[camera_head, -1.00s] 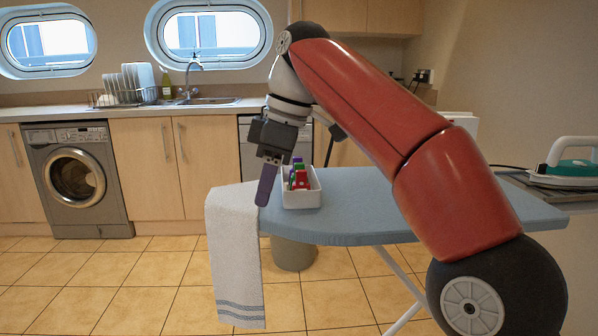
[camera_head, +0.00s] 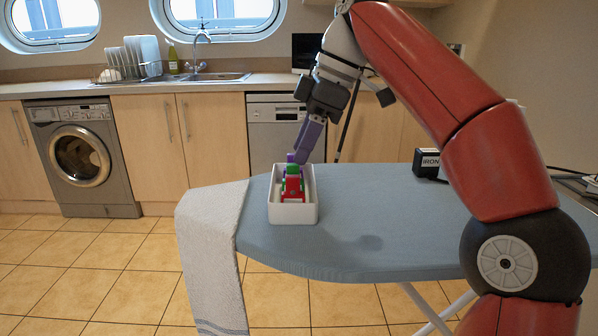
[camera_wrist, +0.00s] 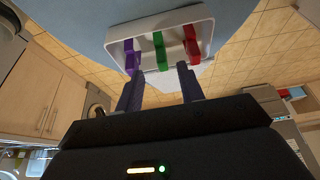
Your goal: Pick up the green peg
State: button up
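The green peg (camera_wrist: 160,50) lies in a white tray (camera_wrist: 202,22), between a purple peg (camera_wrist: 131,58) and a red peg (camera_wrist: 191,43). In the head view the tray (camera_head: 293,214) rests on the ironing board, and the red peg (camera_head: 292,190) partly hides the green peg (camera_head: 292,169); the purple peg (camera_head: 291,157) shows behind. My gripper (camera_head: 306,145) hangs above the tray's far end. In the wrist view my gripper (camera_wrist: 158,80) is open and empty, its two fingers apart, with the green peg ahead of the gap. No finger visibly holds a peg.
The blue ironing board (camera_head: 370,230) has clear surface right of the tray. A towel (camera_head: 207,250) hangs over its left end. A black box labelled IRON (camera_head: 428,163) stands at the right. A counter with a sink (camera_head: 205,77) and a washing machine (camera_head: 82,158) are behind.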

jog(key=shift+b+x, duration=0.7)
jog(key=shift+x, duration=2.7)
jog(key=shift+s, duration=0.15)
jog(key=shift+c, duration=0.2)
grip_shut()
